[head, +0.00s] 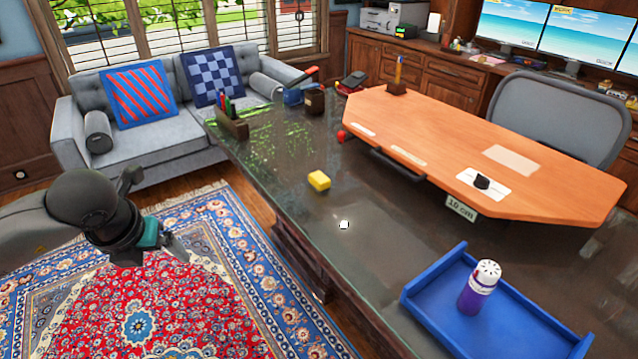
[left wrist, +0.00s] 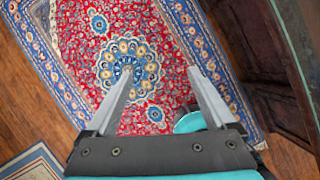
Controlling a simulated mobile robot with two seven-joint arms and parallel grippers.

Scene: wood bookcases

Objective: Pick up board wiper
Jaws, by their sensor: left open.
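A small yellow block (head: 319,181), which looks like the board wiper, lies on the dark desk (head: 375,235) near its left edge. My left gripper (head: 185,248) is over the rug, to the left of the desk and well apart from the block. In the left wrist view the two fingers of my left gripper (left wrist: 162,78) are spread with nothing between them. The block does not show in that view. My right gripper is not in view.
A blue tray (head: 410,293) with a purple-and-white bottle (head: 478,288) stands at the desk's front right. A raised orange board (head: 450,135) covers the far side. A pen holder (head: 232,122) stands at the far left.

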